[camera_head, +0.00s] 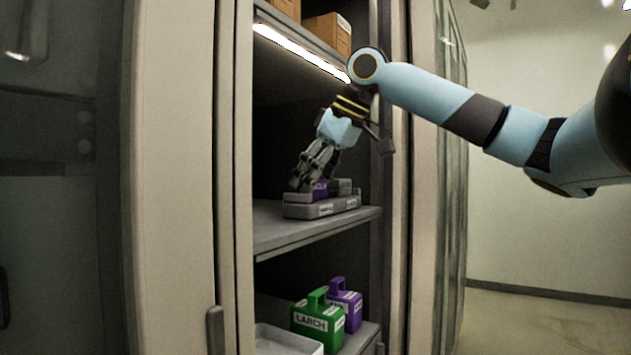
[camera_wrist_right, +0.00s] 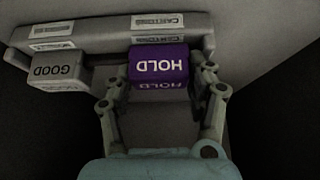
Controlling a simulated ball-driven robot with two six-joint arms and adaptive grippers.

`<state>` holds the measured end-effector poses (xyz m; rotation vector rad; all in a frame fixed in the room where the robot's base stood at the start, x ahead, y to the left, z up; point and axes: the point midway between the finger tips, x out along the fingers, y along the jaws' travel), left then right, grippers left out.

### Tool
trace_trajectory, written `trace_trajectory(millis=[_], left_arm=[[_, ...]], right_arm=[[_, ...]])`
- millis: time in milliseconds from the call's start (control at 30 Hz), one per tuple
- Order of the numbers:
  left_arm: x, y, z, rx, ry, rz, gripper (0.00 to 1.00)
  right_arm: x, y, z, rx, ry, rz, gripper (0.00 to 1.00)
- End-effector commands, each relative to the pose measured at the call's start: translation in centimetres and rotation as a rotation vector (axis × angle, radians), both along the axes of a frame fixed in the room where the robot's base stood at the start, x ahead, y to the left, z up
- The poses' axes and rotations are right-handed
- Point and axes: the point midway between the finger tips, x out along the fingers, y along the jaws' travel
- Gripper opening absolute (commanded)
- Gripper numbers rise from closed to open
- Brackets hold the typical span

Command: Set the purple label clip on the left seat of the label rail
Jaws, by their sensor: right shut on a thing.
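The purple label clip (camera_wrist_right: 158,64), marked HOLD, is between the two fingers of my right gripper (camera_wrist_right: 158,88), which is shut on it. In the head view the purple clip (camera_head: 320,188) shows partly behind the fingers of my right gripper (camera_head: 305,184), at the left end of the grey label rail (camera_head: 322,208). In the wrist view the clip overlaps the rail (camera_wrist_right: 205,32); I cannot tell whether it rests fully on the seat. A grey clip (camera_wrist_right: 57,71), marked GOOD, is on the rail's other side. My left gripper is not in view.
The rail stands on the middle shelf (camera_head: 300,232), inside a narrow cabinet with walls close on both sides. A light strip (camera_head: 300,52) runs above. Cardboard boxes (camera_head: 328,33) sit above.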

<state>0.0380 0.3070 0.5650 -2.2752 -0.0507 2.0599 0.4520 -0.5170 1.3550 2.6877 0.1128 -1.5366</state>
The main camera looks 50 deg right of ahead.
Motion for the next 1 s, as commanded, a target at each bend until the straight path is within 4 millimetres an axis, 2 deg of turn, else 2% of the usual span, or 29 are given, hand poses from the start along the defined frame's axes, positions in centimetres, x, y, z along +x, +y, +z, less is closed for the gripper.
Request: trace_trajectory(millis=[67,100,267,667,800,900,1000], left_arm=[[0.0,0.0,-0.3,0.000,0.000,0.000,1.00],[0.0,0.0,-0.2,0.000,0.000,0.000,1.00],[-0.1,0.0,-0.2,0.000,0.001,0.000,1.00],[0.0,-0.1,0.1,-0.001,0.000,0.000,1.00],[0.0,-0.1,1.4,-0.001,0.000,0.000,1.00],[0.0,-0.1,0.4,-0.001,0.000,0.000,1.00],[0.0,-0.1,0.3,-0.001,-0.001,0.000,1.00]], right_arm=[[-0.1,0.1,-0.8,0.003,0.014,0.003,0.26],[-0.1,0.1,-0.8,0.003,0.016,0.004,0.58],[-0.2,0.2,-0.9,0.004,0.018,0.004,0.78],[-0.1,0.1,-0.4,0.003,0.014,0.003,0.79],[-0.2,0.1,1.3,0.002,0.010,0.003,0.79],[-1.4,-0.2,2.9,-0.002,0.008,0.000,0.79],[-2.6,-0.2,5.2,-0.001,0.006,0.000,0.79]])
